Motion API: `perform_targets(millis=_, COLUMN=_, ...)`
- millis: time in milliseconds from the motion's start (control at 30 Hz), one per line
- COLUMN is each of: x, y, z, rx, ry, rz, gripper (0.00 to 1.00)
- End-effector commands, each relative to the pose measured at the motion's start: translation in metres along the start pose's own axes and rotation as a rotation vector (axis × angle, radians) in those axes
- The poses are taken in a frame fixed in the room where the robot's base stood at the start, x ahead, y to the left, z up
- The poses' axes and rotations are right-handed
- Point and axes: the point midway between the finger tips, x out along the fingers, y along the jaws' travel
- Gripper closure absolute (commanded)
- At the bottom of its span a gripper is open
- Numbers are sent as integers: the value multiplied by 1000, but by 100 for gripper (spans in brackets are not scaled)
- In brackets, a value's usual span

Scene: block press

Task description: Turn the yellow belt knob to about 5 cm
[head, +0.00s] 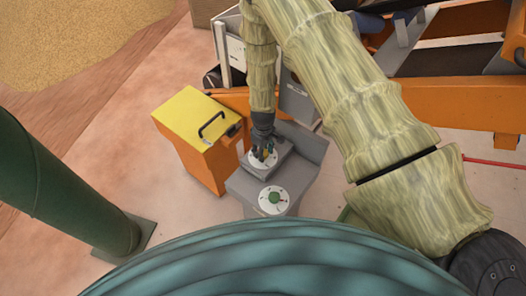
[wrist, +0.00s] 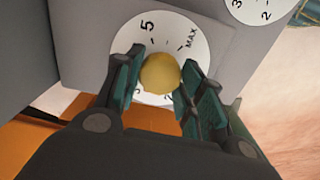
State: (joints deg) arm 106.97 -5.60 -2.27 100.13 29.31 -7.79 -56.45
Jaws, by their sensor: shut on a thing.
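The yellow belt knob (wrist: 160,73) is a round yellow cap on a white dial (wrist: 178,34) in the wrist view. The dial reads 5 at the upper left and MAX at the upper right; its lower numbers are partly hidden by the fingers. No pointer on the knob is clear to me. My gripper (wrist: 160,88) is shut on the knob, one finger on its left and one on its right. In the head view my gripper (head: 263,154) reaches down onto the upper dial of the grey control box (head: 245,188), covering most of the knob.
A green knob (head: 274,198) on a second white dial sits just nearer on the same box. An orange cabinet with a yellow lid (head: 188,109) and black handle stands at left. Orange machinery (head: 450,100) is behind at right. A green post (head: 60,190) stands far left.

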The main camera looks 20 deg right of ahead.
Motion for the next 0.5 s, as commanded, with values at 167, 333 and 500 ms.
perform_targets(millis=167, x=2, y=0, z=0, rx=127, ry=0, rz=0, gripper=85)
perform_targets(millis=333, x=2, y=0, z=-1, rx=285, ry=1, rz=1, gripper=85)
perform_targets(millis=500, x=2, y=0, z=0, rx=448, ry=1, rz=1, gripper=85)
